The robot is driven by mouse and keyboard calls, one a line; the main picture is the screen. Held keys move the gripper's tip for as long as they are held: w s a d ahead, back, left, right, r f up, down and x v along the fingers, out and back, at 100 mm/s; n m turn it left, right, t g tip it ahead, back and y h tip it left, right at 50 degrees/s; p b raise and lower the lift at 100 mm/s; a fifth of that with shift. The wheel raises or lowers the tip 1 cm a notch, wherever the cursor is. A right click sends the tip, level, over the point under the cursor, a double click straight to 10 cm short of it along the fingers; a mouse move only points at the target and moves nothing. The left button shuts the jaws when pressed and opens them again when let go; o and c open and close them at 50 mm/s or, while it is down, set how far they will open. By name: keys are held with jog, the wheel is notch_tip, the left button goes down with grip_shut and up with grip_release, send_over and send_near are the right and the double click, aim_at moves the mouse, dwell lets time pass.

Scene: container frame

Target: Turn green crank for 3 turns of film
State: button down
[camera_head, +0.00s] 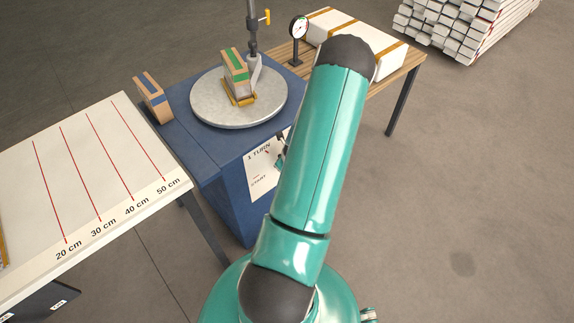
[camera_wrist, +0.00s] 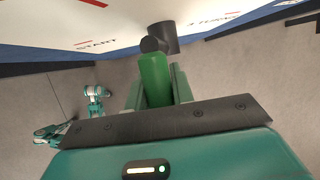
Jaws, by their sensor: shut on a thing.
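The green crank handle (camera_wrist: 154,78) stands between the two green fingers of my gripper (camera_wrist: 158,92) in the wrist view. The gripper is shut on it. The handle meets a dark crank arm and hub (camera_wrist: 163,38) near the white panel. The blue turntable machine (camera_head: 212,148) carries a grey round turntable (camera_head: 208,109). A cardboard box with green bands (camera_head: 235,66) stands on the turntable near its middle. A white sign reading "1 TURN" and "START" (camera_head: 262,172) is on the machine's front.
A small box with a blue band (camera_head: 151,98) stands at the machine's left corner. A table with red centimetre lines (camera_head: 75,150) is at left. A dial gauge (camera_head: 298,30) and a wooden table (camera_head: 412,58) with a white package are behind. White planks (camera_head: 462,28) lie at upper right.

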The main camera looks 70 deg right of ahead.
jog(key=shift+d+r, duration=0.15)
jog(key=shift+d, duration=0.15)
jog(key=c, duration=1.3)
grip_release()
jog(key=shift+o, duration=0.5)
jog(key=shift+a, duration=0.1)
jog(key=v, duration=1.3)
jog(key=shift+s+a+r, duration=0.15)
jog(key=shift+s+r, duration=0.05)
jog(key=shift+r, duration=0.1)
jog(key=shift+w, duration=0.1)
